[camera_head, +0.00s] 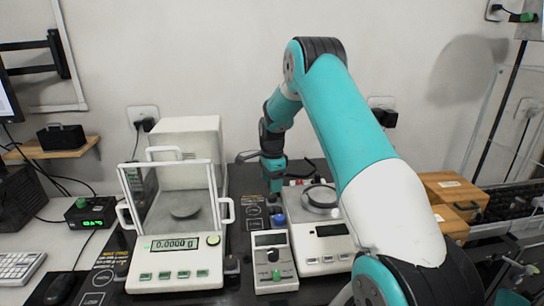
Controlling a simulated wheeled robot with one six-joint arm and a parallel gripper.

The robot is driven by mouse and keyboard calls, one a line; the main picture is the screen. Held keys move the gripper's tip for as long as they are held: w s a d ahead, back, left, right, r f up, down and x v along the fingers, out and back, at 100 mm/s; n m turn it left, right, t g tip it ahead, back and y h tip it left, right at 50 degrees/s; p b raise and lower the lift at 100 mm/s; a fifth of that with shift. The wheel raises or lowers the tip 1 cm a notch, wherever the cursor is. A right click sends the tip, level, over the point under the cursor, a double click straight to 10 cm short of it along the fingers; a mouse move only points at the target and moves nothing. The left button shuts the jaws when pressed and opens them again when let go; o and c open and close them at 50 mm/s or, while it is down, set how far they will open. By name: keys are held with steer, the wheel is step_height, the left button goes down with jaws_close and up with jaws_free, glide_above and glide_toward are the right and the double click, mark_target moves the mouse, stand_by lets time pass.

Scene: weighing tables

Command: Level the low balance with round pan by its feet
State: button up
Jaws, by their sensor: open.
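The low balance with a round pan (312,263) is white and stands on the dark table, right of centre. Its round pan (320,197) has a dark ring around it. My arm hides its right side. A blue knob (279,219) shows near its left rear side; I cannot tell surely whether it is one of the feet. My gripper (276,194) points down, open, just behind and above the blue knob. Its fingertips are small and partly blurred, and nothing shows between them. The level bubble cannot be made out.
A tall balance with a glass draft shield (180,277) stands on the left, reading 0.0000 g. A small grey-white unit with a green knob (272,262) stands between the balances, close to the low one. Wooden boxes (455,192) are at the right. The wall is close behind.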

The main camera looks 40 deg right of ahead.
mark_target(272, 195)
step_height(272, 195, up, 12)
steer(key=b, duration=0.1)
stand_by(0.4)
